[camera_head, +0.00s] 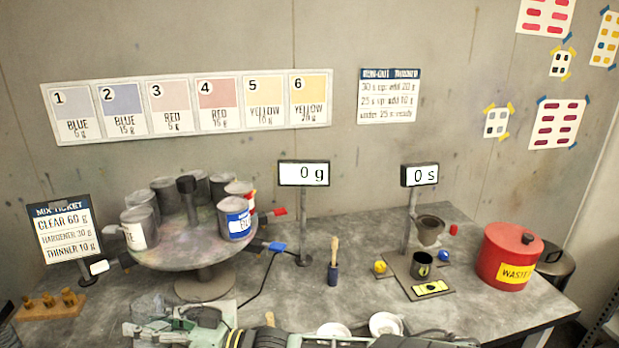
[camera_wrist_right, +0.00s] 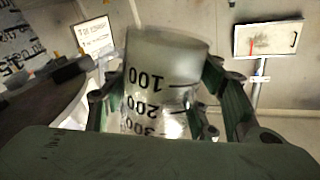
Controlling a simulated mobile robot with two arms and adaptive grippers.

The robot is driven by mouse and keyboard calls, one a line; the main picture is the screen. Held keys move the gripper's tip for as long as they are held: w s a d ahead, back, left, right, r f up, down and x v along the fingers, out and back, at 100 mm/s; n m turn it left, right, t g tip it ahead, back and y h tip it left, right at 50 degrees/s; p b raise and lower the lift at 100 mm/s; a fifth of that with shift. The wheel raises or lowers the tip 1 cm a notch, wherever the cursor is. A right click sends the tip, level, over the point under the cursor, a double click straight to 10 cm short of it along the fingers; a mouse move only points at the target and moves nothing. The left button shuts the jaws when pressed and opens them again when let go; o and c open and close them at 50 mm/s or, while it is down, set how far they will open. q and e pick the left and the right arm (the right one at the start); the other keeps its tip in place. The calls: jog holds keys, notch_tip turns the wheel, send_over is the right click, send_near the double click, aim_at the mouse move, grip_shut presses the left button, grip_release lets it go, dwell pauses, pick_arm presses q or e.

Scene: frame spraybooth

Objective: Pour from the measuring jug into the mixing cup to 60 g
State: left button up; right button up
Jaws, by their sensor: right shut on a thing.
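My right gripper (camera_wrist_right: 165,110) is shut around the clear measuring jug (camera_wrist_right: 165,60). The jug's 100, 200 and 300 marks read upside down in the right wrist view, so it looks strongly tipped. How much is in it I cannot tell. In the head view the right gripper (camera_head: 178,325) is low at the bottom edge, in front of the turntable. The scale display (camera_head: 303,173) reads 0 g. I cannot make out the mixing cup for certain; my arm covers the front of the bench. My left gripper is not in view.
A turntable (camera_head: 165,252) with several cans stands behind the right gripper. A mix ticket (camera_head: 65,232) lists clear 60 g. A brush (camera_head: 333,262) stands mid-bench. A timer display (camera_head: 419,175) reads 0 s. A red waste can (camera_head: 508,250) stands at the right.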

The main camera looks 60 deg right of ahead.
dwell(0.7)
jog(key=shift+w+d+f, duration=0.1)
jog(key=shift+d+f, duration=0.05)
jog(key=shift+d, duration=0.2)
jog(key=shift+w+d+f+m+b, duration=0.2)
jog(key=shift+d+m+b, duration=0.1)
jog(key=shift+d+m, duration=0.25)
jog(key=shift+w+d+f+m+b, duration=0.15)
jog(key=shift+d+m+b, duration=0.2)
jog(key=shift+d, duration=0.3)
jog(key=shift+s, duration=0.1)
jog(key=shift+d+m, duration=0.1)
jog(key=shift+m, duration=0.3)
jog(key=shift+d+m+t, duration=0.15)
jog(key=shift+m+t, duration=0.15)
jog(key=shift+m, duration=0.2)
jog(key=shift+d+m+p, duration=0.25)
jog(key=shift+m+p, duration=0.2)
jog(key=shift+m, duration=0.45)
